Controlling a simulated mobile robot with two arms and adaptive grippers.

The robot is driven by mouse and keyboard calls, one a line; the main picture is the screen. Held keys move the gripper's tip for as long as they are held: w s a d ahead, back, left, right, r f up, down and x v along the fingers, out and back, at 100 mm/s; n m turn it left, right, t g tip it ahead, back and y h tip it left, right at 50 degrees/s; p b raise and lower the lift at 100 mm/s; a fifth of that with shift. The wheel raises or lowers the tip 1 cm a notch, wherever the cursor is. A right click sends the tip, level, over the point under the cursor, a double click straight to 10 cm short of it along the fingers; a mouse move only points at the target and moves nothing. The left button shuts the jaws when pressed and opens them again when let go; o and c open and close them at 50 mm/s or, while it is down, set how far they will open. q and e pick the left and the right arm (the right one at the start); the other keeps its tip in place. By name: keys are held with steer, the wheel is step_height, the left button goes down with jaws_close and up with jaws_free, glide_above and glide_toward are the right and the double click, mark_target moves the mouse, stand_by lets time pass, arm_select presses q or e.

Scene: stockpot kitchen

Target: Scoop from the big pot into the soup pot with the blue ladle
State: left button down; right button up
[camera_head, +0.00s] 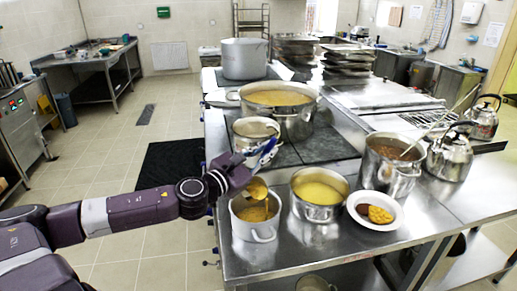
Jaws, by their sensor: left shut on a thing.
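The big pot (294,122) of yellow soup stands open on the stove. My left gripper (245,170) comes in from the left, shut on the blue ladle (268,149) by its blue handle. The ladle's yellowish bowl (256,189) hangs over a smaller two-handled steel pot (255,231) at the counter's front left, which has yellow-brown contents. I cannot tell whether the bowl touches the contents. This pot looks like the soup pot. My right gripper is not in view.
A pot of yellow soup (318,213) stands just right of it, with a white plate of food (361,219) beyond. A pot with a spoon in it (392,180) and kettles (450,158) are farther right.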

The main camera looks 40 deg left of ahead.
arm_select(q)
steer(key=d+f+m+p, duration=0.4)
steer(key=d+f+m, duration=1)
steer(key=d+f, duration=0.1)
steer(key=shift+s+d, duration=0.25)
steer(key=shift+d, duration=0.65)
stand_by(0.6)
stand_by(1.1)
steer(key=shift+r, duration=0.1)
stand_by(0.9)
